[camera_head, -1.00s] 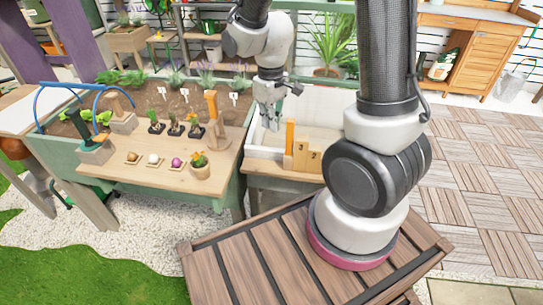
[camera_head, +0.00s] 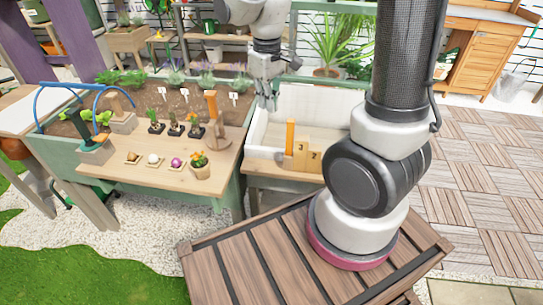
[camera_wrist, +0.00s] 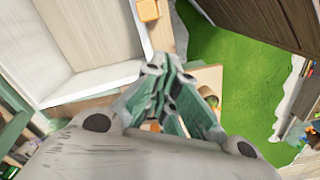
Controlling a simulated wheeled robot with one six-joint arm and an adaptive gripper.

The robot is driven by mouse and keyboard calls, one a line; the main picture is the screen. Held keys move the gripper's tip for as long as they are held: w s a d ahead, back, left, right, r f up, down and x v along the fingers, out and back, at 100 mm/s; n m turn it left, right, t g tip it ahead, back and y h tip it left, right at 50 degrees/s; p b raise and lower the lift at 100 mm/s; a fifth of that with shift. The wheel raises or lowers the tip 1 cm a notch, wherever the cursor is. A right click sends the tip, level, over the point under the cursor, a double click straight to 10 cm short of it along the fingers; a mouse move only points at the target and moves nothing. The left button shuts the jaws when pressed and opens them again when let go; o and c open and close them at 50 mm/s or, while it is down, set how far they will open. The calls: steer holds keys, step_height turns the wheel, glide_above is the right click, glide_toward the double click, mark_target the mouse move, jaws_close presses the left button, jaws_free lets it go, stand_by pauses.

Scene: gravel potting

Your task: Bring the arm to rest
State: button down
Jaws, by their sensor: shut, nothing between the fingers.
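My gripper (camera_head: 268,101) hangs fingers-down in the head view, above the left side of the white tray (camera_head: 258,128), near the planter's right end. It is shut and holds nothing. In the wrist view my gripper (camera_wrist: 188,122) shows its green-grey fingers, with a wooden board and grass beyond them. The white tray (camera_wrist: 95,80) also shows there at the left. My arm's upper links run out of the top of the head view.
The wooden shelf (camera_head: 130,178) holds several small plants, three bulbs on squares, and a potted orange flower (camera_head: 199,165). An upright wooden tool (camera_head: 212,115) stands near the tray.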

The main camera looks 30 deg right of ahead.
steer(key=shift+r, duration=0.8)
steer(key=shift+s, duration=0.1)
steer(key=s+d+r+m+t, duration=0.2)
steer(key=s+d+r, duration=0.2)
steer(key=s+r, duration=0.2)
steer(key=s+d+r+m+t, duration=0.2)
steer(key=s+d+r, duration=0.2)
steer(key=s+r, duration=0.2)
steer(key=shift+s+d+r+m, duration=0.4)
steer(key=shift+s, duration=0.8)
